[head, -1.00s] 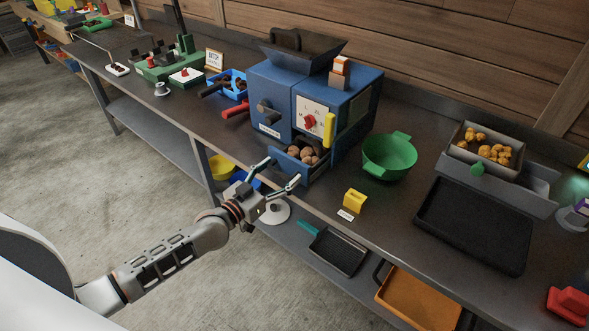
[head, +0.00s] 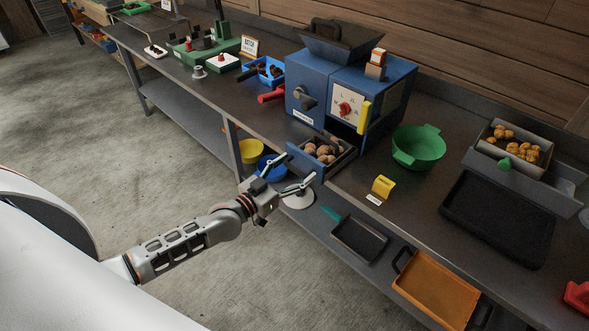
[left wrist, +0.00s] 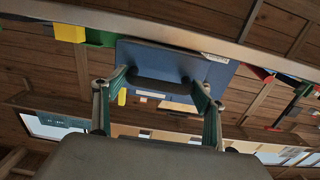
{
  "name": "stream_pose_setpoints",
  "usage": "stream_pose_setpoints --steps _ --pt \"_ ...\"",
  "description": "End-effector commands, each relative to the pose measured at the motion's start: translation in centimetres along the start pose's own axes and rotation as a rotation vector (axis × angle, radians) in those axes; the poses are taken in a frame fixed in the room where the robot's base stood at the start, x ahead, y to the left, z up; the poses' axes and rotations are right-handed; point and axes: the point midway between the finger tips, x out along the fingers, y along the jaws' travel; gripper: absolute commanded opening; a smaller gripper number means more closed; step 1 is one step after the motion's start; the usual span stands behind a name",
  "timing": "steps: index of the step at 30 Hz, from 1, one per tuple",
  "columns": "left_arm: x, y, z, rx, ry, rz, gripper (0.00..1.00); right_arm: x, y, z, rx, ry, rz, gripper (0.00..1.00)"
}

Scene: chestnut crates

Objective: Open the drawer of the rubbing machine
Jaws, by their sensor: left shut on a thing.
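The blue rubbing machine (head: 310,92) stands on the long dark bench with a black hopper on top. Its drawer (head: 303,158) sticks out well from the front under the dial, and brown chestnuts (head: 325,150) show inside. My left gripper (head: 290,172) is at the drawer's front face, its two fingers spread along it. In the left wrist view the drawer's blue front (left wrist: 185,62) faces me, and its dark bar handle (left wrist: 160,82) lies between my fingertips (left wrist: 160,85), which hold it. In the head view the handle is hidden. My right gripper is not in view.
A green colander (head: 418,147), a yellow block (head: 383,186) and a black tray (head: 497,217) stand right of the machine. A red handle (head: 271,96) juts out at its left. Blue and yellow bowls (head: 253,150) sit below the bench. The floor before the bench is clear.

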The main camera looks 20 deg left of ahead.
Motion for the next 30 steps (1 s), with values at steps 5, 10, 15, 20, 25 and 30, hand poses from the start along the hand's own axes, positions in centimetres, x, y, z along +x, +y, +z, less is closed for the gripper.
stream_pose_setpoints --steps 5,10,15,20,25,30 --pt "0.0 0.3 0.1 -0.005 0.0 0.003 0.76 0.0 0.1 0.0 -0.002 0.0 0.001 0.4" --pt "0.0 0.2 0.0 -0.003 0.0 0.002 0.76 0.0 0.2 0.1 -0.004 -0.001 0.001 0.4" --pt "-0.7 0.1 0.1 -0.003 -0.002 0.001 0.76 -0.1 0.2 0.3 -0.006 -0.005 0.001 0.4" --pt "-2.9 0.2 0.2 -0.004 -0.003 0.002 0.76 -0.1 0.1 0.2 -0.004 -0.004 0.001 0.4" --pt "-6.2 0.2 0.2 -0.003 -0.004 0.003 0.76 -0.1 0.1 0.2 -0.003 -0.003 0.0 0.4" --pt "-9.2 0.3 0.1 -0.003 -0.003 0.003 0.76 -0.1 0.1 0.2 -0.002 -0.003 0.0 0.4"
